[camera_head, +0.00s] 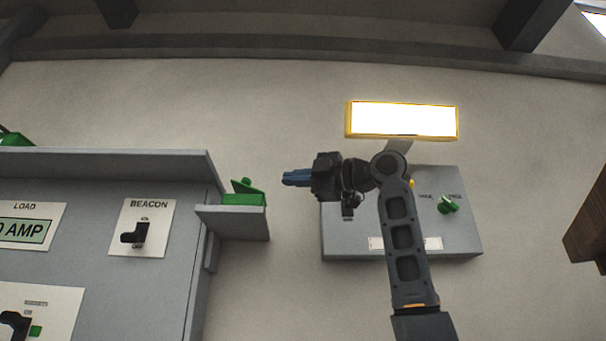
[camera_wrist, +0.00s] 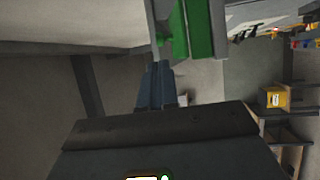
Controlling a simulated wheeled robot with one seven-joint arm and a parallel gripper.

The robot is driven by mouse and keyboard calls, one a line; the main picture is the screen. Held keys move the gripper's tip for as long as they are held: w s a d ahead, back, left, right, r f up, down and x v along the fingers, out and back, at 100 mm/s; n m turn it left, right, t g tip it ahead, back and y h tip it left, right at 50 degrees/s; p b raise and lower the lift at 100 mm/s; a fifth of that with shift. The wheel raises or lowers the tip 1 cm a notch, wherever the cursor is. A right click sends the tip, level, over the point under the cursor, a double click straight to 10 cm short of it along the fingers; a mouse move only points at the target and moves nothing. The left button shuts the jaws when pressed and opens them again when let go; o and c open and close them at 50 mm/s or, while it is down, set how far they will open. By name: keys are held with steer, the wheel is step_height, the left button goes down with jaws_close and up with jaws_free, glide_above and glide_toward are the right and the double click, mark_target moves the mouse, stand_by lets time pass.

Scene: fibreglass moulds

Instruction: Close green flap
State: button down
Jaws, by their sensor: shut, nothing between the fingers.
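The green flap (camera_head: 245,186) belongs to a small green box (camera_head: 243,199) on a grey side shelf (camera_head: 235,222) of the panel. The flap stands raised at an angle above the box. My gripper (camera_head: 286,179) is shut and empty, to the right of the flap at about its height, with a gap between them. Its blue fingers point left toward the flap. In the wrist view the green box (camera_wrist: 198,28) and flap (camera_wrist: 177,34) appear at the top, just beyond my fingertips (camera_wrist: 158,66).
A grey panel with a BEACON switch (camera_head: 138,235) stands at left. Behind my arm is a grey wall box with a green knob (camera_head: 447,205), below a lit sign (camera_head: 403,120). The wall between shelf and box is bare. The wrist view shows a shelf with a yellow bin (camera_wrist: 275,98).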

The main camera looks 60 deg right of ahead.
mark_target(250, 181)
steer(key=p+x, duration=0.2)
steer(key=x, duration=0.5)
steer(key=shift+w+r, duration=0.2)
steer(key=shift+p+x, duration=0.45)
steer(key=shift+x, duration=0.3)
steer(key=shift+f, duration=0.15)
